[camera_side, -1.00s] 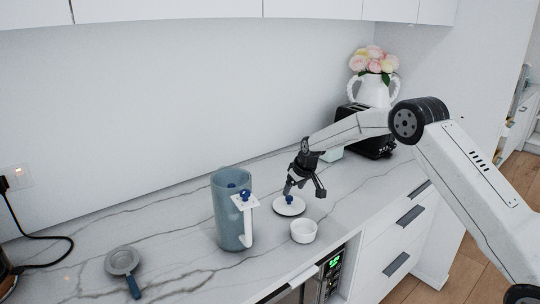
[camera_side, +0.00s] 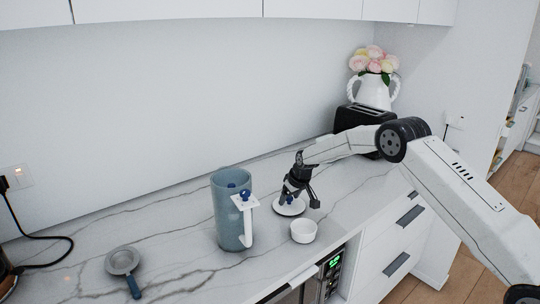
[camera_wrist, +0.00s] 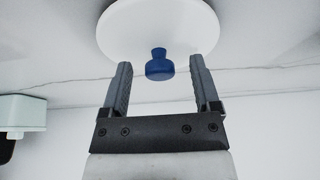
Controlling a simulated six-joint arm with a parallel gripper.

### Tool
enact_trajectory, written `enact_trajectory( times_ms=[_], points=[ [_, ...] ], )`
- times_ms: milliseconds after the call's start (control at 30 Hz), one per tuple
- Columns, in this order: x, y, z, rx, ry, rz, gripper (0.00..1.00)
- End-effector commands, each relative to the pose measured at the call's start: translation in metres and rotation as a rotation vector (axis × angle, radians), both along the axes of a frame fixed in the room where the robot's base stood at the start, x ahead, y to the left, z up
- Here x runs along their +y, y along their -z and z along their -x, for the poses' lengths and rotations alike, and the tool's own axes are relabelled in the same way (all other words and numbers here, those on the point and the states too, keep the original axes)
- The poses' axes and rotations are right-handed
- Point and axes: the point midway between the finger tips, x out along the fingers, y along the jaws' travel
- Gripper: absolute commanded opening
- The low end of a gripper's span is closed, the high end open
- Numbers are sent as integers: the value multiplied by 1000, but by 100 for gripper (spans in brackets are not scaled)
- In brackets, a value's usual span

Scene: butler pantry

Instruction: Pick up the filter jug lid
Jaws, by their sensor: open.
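The filter jug lid (camera_side: 289,208) is a white disc with a blue knob, lying flat on the marble counter to the right of the jug. The wrist view shows the lid (camera_wrist: 190,38) and its blue knob (camera_wrist: 159,66) close up. My gripper (camera_side: 297,203) is low over the lid. In the wrist view my gripper (camera_wrist: 162,80) is open, with one finger on either side of the knob and a gap at each side. The blue-grey filter jug (camera_side: 230,212) stands upright with a white handle and a small white plate with a blue knob at its rim.
A white ramekin (camera_side: 304,231) stands just in front of the lid, near the counter edge. A small strainer (camera_side: 122,262) lies at the left. A black toaster (camera_side: 350,118) and a white flower vase (camera_side: 374,92) stand behind my arm. The counter left of the jug is mostly clear.

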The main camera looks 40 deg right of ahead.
Motion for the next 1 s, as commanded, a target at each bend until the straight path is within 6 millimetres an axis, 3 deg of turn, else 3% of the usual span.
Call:
enact_trajectory(
  times_ms=[233, 267, 500, 1000],
  points=[
    [0, 0, 0, 0, 0, 0, 79],
    [0, 0, 0, 0, 0, 0, 73],
    [0, 0, 0, 0, 0, 0, 0],
    [0, -7, 0, -1, 0, 0, 0]
  ],
)
